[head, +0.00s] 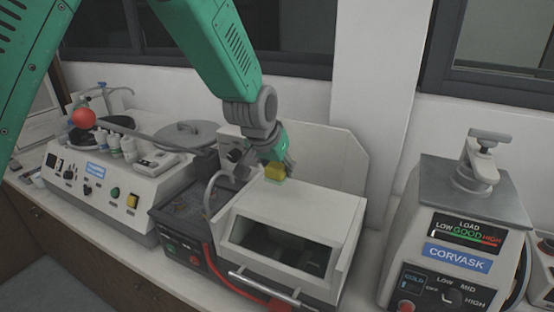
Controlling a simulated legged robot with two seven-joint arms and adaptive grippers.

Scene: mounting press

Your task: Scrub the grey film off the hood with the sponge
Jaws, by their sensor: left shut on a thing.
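The hood (313,205) is a pale box-shaped cover with a dark window in its sloped front and a metal bar handle below. I cannot tell whether the sponge touches the surface. Grey film does not stand out on the visible top. The gripper hides part of the hood's back edge. My right gripper is out of view.
A red hose (215,262) runs along the hood's left front. A pale panel (335,150) rises behind.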

